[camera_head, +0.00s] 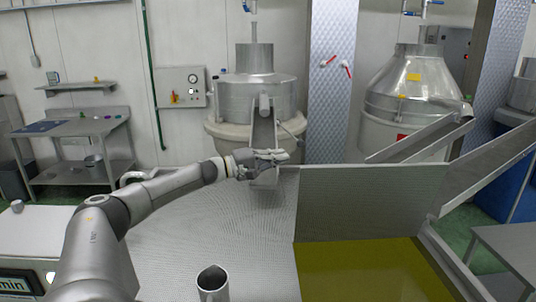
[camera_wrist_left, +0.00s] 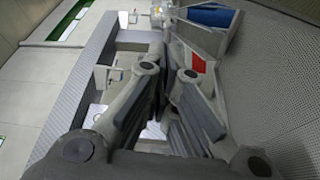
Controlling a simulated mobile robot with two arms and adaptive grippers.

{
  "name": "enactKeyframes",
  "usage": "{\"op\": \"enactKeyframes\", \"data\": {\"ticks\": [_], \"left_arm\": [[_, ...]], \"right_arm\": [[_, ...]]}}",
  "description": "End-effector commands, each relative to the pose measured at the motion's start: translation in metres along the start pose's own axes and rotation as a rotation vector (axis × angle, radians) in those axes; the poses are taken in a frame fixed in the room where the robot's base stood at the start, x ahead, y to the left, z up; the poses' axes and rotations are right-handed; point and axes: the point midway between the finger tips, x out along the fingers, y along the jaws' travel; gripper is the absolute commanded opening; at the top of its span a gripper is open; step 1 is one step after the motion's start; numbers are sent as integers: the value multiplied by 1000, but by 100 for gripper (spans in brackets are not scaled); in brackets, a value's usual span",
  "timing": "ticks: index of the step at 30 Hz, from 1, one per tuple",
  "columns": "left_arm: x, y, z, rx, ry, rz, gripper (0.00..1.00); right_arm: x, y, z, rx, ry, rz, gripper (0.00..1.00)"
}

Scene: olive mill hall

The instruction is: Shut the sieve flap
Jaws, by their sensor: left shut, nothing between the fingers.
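The sieve flap (camera_head: 368,200) is a grey, finely perforated panel. It stands upright along the back edge of an opening with yellow-green oil (camera_head: 370,272) below. My left gripper (camera_head: 275,158) is shut and empty, above the perforated sieve top, to the left of the flap's upper left corner and apart from it. In the left wrist view the fingers of my left gripper (camera_wrist_left: 172,125) come close together with nothing between them. A grey meshed surface (camera_wrist_left: 275,70) fills the right of that view; I cannot tell whether it is the flap. My right gripper is not in view.
A metal chute (camera_head: 264,132) comes down from a steel machine (camera_head: 256,98) right behind my left gripper. A metal cup (camera_head: 213,284) stands at the front of the flat perforated top (camera_head: 200,235). Sloping metal chutes (camera_head: 418,140) rise at the right.

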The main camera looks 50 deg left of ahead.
Motion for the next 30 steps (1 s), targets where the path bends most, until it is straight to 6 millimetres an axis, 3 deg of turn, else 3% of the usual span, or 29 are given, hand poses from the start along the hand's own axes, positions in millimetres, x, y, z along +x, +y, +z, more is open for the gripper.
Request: {"op": "enactKeyframes", "data": {"ticks": [7,18,30], "left_arm": [[44,4,0,-1,-1,0,0],[31,-1,30,-1,-1,-3,0],[28,-1,38,0,2,-1,0]], "right_arm": [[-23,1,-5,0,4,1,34],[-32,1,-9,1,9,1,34],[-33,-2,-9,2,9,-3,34]]}}
